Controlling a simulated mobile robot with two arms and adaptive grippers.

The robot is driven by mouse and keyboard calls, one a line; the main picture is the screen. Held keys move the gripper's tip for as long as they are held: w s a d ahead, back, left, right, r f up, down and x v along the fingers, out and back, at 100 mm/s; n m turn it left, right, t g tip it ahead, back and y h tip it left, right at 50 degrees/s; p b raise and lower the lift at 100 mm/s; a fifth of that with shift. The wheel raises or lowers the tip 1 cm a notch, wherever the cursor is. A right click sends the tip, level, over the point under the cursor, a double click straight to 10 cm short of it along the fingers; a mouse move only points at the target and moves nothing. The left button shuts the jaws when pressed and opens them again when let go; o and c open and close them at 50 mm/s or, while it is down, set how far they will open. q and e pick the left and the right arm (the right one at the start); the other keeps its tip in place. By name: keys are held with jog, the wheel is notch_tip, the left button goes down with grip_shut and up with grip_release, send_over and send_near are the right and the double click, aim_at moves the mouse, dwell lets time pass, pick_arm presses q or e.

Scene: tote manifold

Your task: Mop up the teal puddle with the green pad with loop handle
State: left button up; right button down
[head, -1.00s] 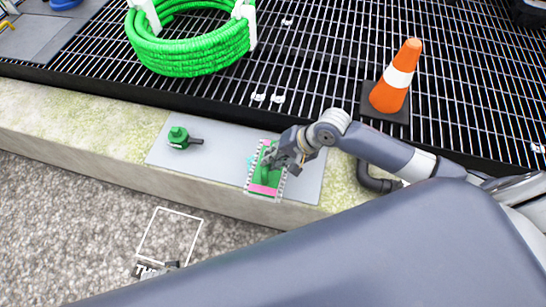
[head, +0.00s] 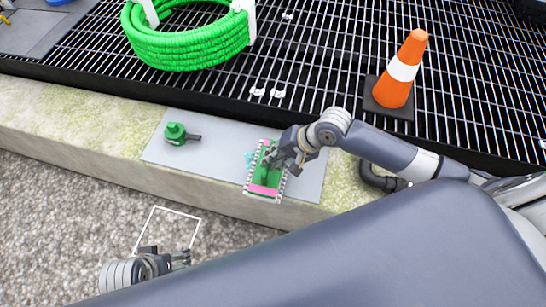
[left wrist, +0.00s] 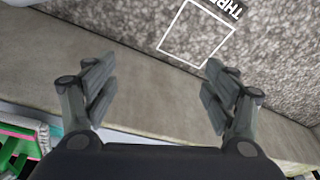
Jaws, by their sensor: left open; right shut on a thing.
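The green pad (head: 256,179) with a pink end strip lies flat on the grey plate on the ledge. My right gripper (head: 270,162) is shut on its handle, which the fingers mostly hide. A little of the teal puddle (head: 250,157) shows at the pad's upper left edge; I cannot tell how much is under the pad. My left gripper (head: 186,259) is open and empty over the gravel, apart from the pad. Its spread fingers also show in the left wrist view (left wrist: 155,95).
A green fitting with a dark stub (head: 176,133) stands on the left of the grey plate (head: 215,150). A green hose coil (head: 190,45) and an orange cone (head: 402,70) stand on the grating. A white square outline (head: 168,228) marks the gravel.

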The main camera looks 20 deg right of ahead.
jog(key=shift+f+b, duration=0.7)
jog(key=shift+b, duration=0.05)
pick_arm(q)
jog(key=shift+b+v, duration=0.4)
jog(key=shift+v, duration=2.25)
pick_arm(e)
jog(key=shift+f, duration=0.2)
pick_arm(q)
jog(key=shift+w, duration=0.15)
jog(key=shift+f, duration=0.15)
pick_arm(e)
jog(key=shift+f, duration=1)
